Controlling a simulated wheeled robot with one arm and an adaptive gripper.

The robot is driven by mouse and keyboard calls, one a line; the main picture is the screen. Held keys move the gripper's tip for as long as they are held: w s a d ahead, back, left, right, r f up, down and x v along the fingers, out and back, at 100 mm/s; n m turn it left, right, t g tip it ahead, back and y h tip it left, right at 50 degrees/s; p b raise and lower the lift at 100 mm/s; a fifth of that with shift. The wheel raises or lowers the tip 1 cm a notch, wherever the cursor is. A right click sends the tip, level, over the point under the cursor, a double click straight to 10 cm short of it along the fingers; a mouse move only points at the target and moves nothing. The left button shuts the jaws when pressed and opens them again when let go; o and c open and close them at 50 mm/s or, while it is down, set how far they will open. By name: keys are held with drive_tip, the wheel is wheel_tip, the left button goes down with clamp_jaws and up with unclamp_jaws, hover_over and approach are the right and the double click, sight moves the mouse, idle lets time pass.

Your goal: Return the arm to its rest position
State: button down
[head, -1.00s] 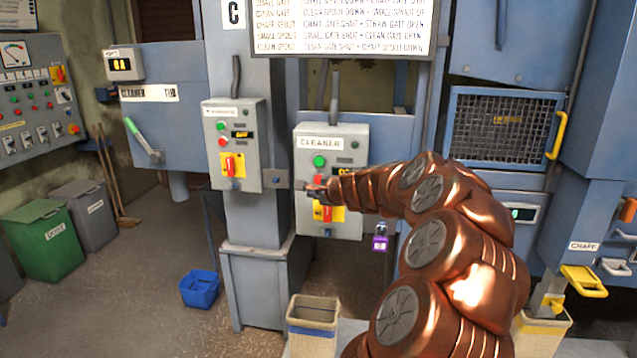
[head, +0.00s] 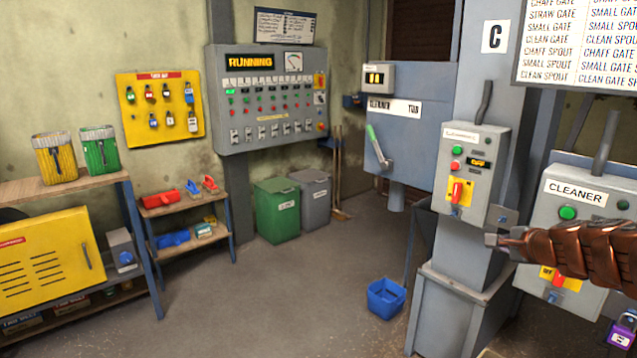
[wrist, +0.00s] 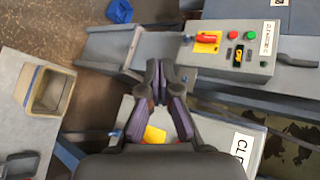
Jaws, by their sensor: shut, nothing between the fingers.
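My copper-coloured arm reaches in from the right edge of the head view. My gripper (head: 494,240) is at its tip, in front of the gap between the smaller grey switch box (head: 470,175) and the CLEANER box (head: 562,235). In the wrist view my gripper (wrist: 158,72) has its fingers together with nothing held. Beyond the fingertips lies the smaller switch box (wrist: 228,50) with its red handle on a yellow plate. The CLEANER box (wrist: 232,150) is partly hidden under the gripper.
A purple padlock (head: 621,333) hangs below the CLEANER box. A blue bucket (head: 386,298) sits on the floor. The control panel (head: 268,98) reads RUNNING. Shelves (head: 70,186) stand at left; the middle floor is clear.

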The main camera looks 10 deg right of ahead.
drive_tip(key=s+a+f+n+g+y, duration=0.1)
drive_tip(key=s+a+n+y, duration=0.15)
drive_tip(key=a, duration=0.55)
drive_tip(key=s+a+n+g+y, duration=0.1)
drive_tip(key=a+n, duration=0.3)
drive_tip(key=a, duration=0.5)
drive_tip(key=s+a+f+n+g+y, duration=0.1)
drive_tip(key=s+a+f+n+g, duration=0.35)
drive_tip(key=s+a, duration=0.55)
drive_tip(key=s+a+f+n+g+h, duration=0.1)
drive_tip(key=s+f+n+g+h, duration=0.1)
drive_tip(key=s, duration=1.1)
drive_tip(key=s+a+f+n+g+h, duration=0.1)
drive_tip(key=s+f+n+g, duration=0.4)
drive_tip(key=s, duration=0.8)
drive_tip(key=shift+s+n+h, duration=0.15)
drive_tip(key=shift+n+h, duration=0.7)
drive_tip(key=shift+n, duration=0.05)
drive_tip(key=shift+d+g, duration=0.15)
drive_tip(key=shift+g, duration=0.1)
